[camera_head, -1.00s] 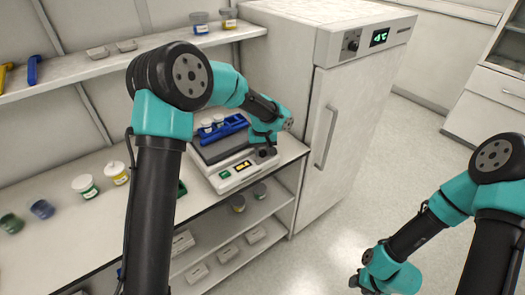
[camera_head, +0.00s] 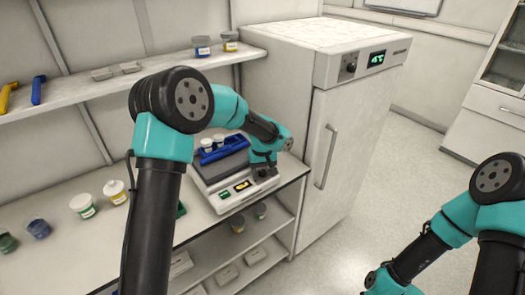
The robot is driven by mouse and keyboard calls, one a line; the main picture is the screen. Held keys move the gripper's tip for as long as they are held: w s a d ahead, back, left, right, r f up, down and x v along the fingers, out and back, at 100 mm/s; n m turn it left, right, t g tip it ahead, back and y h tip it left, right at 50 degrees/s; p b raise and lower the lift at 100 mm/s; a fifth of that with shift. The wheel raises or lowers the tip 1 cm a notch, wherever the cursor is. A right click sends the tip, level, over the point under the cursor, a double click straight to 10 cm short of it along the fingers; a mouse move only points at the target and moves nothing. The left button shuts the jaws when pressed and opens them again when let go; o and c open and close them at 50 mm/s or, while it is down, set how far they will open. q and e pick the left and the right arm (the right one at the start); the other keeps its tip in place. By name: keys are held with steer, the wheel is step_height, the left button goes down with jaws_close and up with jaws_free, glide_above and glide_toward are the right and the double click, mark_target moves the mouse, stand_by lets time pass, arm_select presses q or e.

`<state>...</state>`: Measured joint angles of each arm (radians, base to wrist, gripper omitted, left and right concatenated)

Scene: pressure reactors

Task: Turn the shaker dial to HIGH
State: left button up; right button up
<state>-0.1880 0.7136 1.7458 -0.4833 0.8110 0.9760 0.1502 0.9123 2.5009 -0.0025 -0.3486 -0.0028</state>
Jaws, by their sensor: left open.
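The shaker (camera_head: 228,200) is a white box on the bench with a dark top plate, a green button and a small lit yellow display (camera_head: 242,185) on its front. A blue rack (camera_head: 222,149) with white-capped jars stands on its plate. My left gripper (camera_head: 264,173) points down at the right end of the shaker's front panel, where the dial is. The gripper covers the dial, so its setting and any contact are hidden. The fingers are small and dark here. My right arm is at the lower right; its gripper is beyond the bottom edge.
A white fridge (camera_head: 335,130) with a lit display stands just right of the shaker. Capped jars (camera_head: 82,206) stand on the bench at left. A shelf (camera_head: 140,82) above holds jars and blue and yellow tools. Lower shelves hold boxes. The floor at right is clear.

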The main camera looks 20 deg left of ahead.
mark_target(262, 171)
arm_select(q)
steer(key=n, duration=0.8)
steer(key=shift+n, duration=0.4)
step_height(262, 171, up, 18)
steer(key=shift+f, duration=0.25)
stand_by(0.4)
steer(key=m, duration=0.4)
steer(key=shift+a+m, duration=0.1)
steer(key=shift+m, duration=0.3)
steer(key=shift+f, duration=0.15)
